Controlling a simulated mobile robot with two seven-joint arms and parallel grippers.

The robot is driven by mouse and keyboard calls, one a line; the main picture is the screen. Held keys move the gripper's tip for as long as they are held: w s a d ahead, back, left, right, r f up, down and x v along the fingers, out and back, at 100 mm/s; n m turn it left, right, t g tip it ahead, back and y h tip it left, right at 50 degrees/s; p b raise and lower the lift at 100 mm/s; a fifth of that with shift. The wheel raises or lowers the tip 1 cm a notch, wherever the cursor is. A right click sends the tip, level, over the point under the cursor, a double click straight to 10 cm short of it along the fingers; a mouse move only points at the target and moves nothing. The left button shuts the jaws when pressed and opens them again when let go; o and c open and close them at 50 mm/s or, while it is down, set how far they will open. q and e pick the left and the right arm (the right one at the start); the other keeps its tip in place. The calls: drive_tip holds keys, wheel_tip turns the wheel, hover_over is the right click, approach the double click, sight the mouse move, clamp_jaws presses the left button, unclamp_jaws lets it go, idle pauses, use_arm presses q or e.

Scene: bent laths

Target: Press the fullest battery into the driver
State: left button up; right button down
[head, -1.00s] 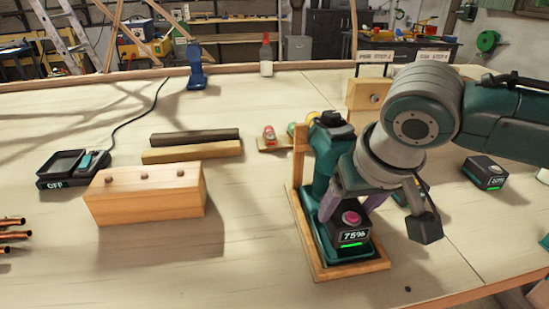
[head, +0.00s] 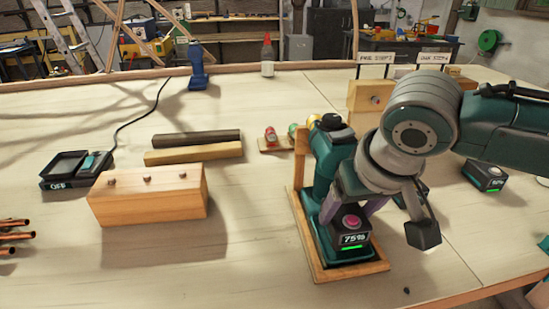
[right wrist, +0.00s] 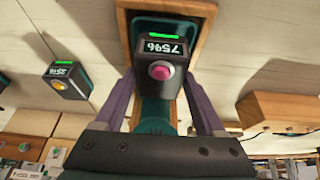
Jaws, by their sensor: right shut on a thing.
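The teal driver (head: 324,155) stands in a wooden cradle (head: 296,225), its foot toward me. Whether the battery is fully seated is hard to tell. Another battery (head: 487,172) with a pale button stands to the right, its reading too small to be sure. My left gripper is not in view.
A charger marked OFF (head: 62,172) stands at the left, with a cable. A wooden block (head: 146,196) and two bars (head: 195,146) lie left of the cradle. Copper-coloured rods (head: 12,236) lie at the left edge. The table front between rods and cradle is clear.

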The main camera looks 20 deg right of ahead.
sight(348, 214)
drive_tip(key=shift+f, duration=0.55)
drive_tip(key=shift+f+b, duration=0.35)
drive_tip(key=shift+f, duration=0.15)
idle(0.8)
drive_tip(key=shift+c, duration=0.6)
unclamp_jaws()
drive_tip(key=shift+o, duration=0.6)
wheel_tip(348, 214, up, 7)
drive_tip(key=p, duration=0.8)
